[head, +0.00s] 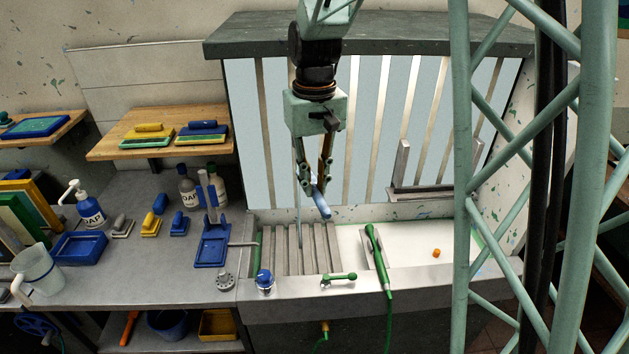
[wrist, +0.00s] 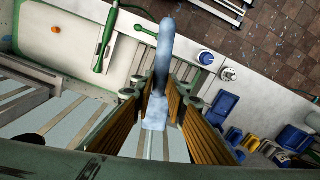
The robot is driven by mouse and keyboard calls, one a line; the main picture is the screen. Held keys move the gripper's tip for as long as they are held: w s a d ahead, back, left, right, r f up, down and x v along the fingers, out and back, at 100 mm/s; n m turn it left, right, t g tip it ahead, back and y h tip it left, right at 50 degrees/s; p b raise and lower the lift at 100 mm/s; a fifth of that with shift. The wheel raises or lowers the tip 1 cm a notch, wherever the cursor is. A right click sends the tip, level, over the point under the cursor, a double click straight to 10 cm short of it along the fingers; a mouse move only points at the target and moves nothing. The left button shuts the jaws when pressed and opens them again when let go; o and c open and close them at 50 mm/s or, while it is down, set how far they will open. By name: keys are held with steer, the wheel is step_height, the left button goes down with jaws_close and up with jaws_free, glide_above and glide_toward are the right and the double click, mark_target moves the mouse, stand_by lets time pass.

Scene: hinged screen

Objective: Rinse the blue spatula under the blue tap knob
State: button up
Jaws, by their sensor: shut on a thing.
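My gripper (head: 315,186) hangs over the sink's slatted left part in the head view. It is shut on a blue spatula (head: 321,204), whose blue end slants down below the fingers. In the wrist view the spatula (wrist: 165,45) stands between the finger pads of my gripper (wrist: 157,98) and runs beyond them. The blue tap knob (head: 264,280) is on the sink's front ledge, below and left of my gripper in the head view. It also shows in the wrist view (wrist: 206,58), apart from the spatula. No running water can be made out.
A green tap lever (head: 340,279) and green hand sprayer (head: 377,246) sit right of the blue knob. Soap bottles, brushes and a blue tray (head: 80,247) crowd the left counter.

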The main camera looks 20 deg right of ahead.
mark_target(315, 188)
steer(key=shift+f+b, duration=1)
steer(key=shift+f, duration=0.85)
steer(key=shift+w+a+p, duration=0.15)
steer(key=shift+w+p, duration=0.9)
steer(key=shift+w, duration=3.4)
steer(key=shift+s, duration=0.1)
steer(key=shift+s+b, duration=1.3)
steer(key=shift+s, duration=3.05)
steer(key=shift+r, duration=0.2)
step_height(315, 188, up, 13)
steer(key=p, duration=0.7)
steer(key=shift+f+p, duration=0.15)
steer(key=shift+p, duration=0.15)
